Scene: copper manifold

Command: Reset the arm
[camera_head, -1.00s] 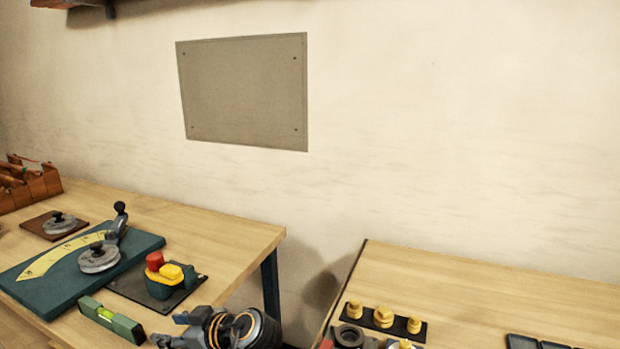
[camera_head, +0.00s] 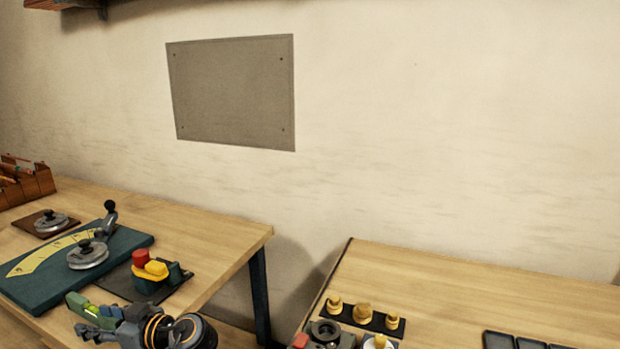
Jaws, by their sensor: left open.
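My left gripper (camera_head: 88,318) shows at the bottom left of the head view, in front of the left table's front edge. It is open, and I see nothing held in it. The green level (camera_head: 78,299) is partly hidden behind it. My right gripper is out of the picture.
The left table (camera_head: 215,240) bears a blue-green board (camera_head: 130,245) with a yellow scale, a toy-like red and yellow piece (camera_head: 150,268) on a dark mat, and a wooden box (camera_head: 35,187). A gap separates it from the right table (camera_head: 450,285), which holds brass fittings (camera_head: 362,313) and dark trays (camera_head: 500,341).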

